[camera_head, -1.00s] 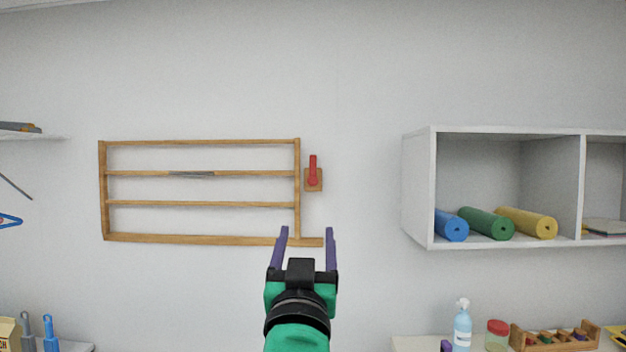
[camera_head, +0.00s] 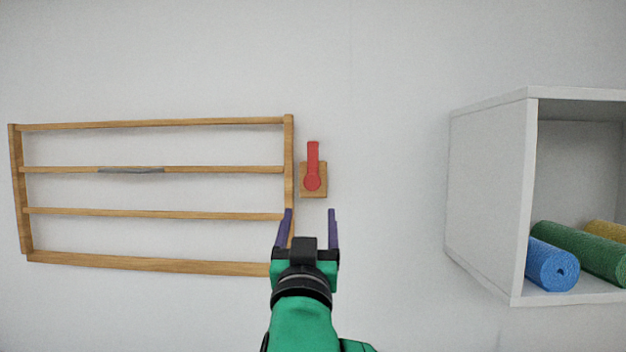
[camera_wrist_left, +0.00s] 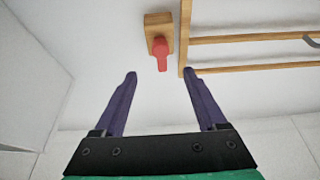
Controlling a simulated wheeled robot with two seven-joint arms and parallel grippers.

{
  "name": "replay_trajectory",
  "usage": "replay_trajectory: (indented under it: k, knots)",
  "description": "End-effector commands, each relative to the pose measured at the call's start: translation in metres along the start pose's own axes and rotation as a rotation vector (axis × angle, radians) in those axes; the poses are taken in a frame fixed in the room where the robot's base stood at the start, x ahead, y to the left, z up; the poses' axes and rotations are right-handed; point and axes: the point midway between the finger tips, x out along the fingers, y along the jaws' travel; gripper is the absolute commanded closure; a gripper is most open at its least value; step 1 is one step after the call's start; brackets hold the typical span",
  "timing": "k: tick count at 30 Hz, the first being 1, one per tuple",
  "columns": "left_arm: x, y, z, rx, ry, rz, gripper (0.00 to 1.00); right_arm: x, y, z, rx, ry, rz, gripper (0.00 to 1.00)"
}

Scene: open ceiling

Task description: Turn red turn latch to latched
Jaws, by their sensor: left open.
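The red turn latch (camera_head: 313,166) is a red lever on a small wooden block (camera_head: 314,193) on the wall, right beside the wooden rack. Its handle points straight up in the head view. My left gripper (camera_head: 311,214) is open and empty, with purple fingers pointing toward the wall just below the latch. In the left wrist view the latch (camera_wrist_left: 160,52) shows beyond the fingertips, roughly centred between the fingers of my left gripper (camera_wrist_left: 160,74), and apart from them. My right gripper is not in view.
The wooden rack (camera_head: 150,214) with several bars hangs left of the latch, its right post close by. A white wall cabinet (camera_head: 487,190) with a blue roll (camera_head: 552,264) and other rolls stands to the right. The wall between latch and cabinet is clear.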

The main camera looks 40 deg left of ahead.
Motion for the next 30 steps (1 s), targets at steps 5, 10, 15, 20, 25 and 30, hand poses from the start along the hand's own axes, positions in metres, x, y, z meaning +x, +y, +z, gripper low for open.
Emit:
replay_trajectory:
  k: [5, 10, 15, 20, 25, 30]
  knots:
    - [0.051, -0.001, -0.007, 0.005, -0.003, -0.002, 0.26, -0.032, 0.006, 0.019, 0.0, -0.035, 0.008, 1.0]
    - [0.095, -0.001, -0.006, 0.004, -0.003, -0.002, 0.26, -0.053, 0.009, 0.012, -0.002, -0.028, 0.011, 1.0]
    - [0.12, -0.001, -0.003, 0.001, -0.002, -0.001, 0.26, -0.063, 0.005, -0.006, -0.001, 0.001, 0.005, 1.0]
    - [0.124, -0.001, 0.0, -0.002, -0.001, 0.0, 0.26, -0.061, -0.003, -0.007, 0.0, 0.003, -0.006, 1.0]
    - [0.123, -0.001, 0.0, -0.002, -0.001, 0.0, 0.38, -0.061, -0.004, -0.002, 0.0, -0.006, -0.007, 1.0]
    - [0.123, -0.001, 0.0, -0.001, -0.002, 0.0, 1.0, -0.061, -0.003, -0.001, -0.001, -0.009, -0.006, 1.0]
